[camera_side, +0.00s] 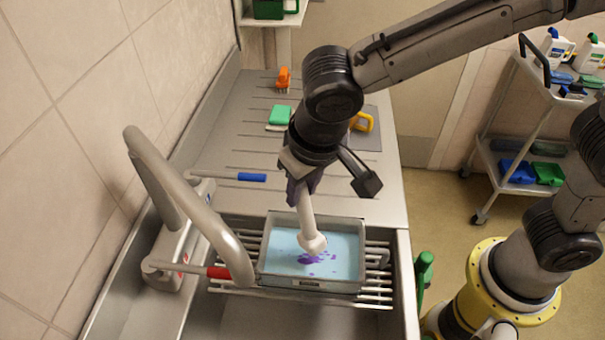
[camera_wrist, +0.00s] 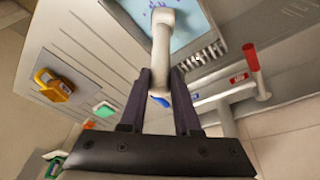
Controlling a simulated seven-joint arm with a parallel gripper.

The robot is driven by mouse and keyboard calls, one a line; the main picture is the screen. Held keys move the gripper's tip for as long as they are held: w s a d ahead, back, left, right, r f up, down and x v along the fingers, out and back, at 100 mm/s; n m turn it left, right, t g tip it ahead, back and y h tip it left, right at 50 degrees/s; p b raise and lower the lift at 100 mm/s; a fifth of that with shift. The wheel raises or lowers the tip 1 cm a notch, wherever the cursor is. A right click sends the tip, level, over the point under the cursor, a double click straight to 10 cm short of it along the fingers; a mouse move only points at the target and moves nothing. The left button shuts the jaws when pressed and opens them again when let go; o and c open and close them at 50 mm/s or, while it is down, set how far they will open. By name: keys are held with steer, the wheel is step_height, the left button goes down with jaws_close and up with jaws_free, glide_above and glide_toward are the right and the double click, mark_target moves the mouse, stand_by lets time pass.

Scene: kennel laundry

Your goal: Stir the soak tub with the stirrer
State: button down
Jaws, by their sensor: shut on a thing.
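The soak tub (camera_side: 308,284) is a grey rectangular basin of pale blue liquid with purple patches, standing on a wire rack over the sink. The stirrer (camera_side: 307,218) is an off-white rod with a knobbed, bone-like lower end. My gripper (camera_side: 303,188) is above the tub, its dark fingers shut on the stirrer, which points down nearly upright. The knob is inside the tub's outline; I cannot tell whether it touches the liquid. In the wrist view the stirrer (camera_wrist: 162,42) runs out between my fingers (camera_wrist: 161,82) toward the tub (camera_wrist: 208,54).
A large curved grey tap (camera_side: 180,195) with a blue and a red lever (camera_side: 218,272) stands left of the tub. On the ribbed drainboard (camera_side: 235,135) behind lie an orange brush (camera_side: 283,78), a green item (camera_side: 280,115) and a yellow item (camera_side: 362,122). A trolley (camera_side: 540,95) stands right.

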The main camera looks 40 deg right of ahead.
mark_target(304, 212)
steer(key=shift+f, duration=3.25)
steer(key=shift+s+a, duration=0.2)
stand_by(4.5)
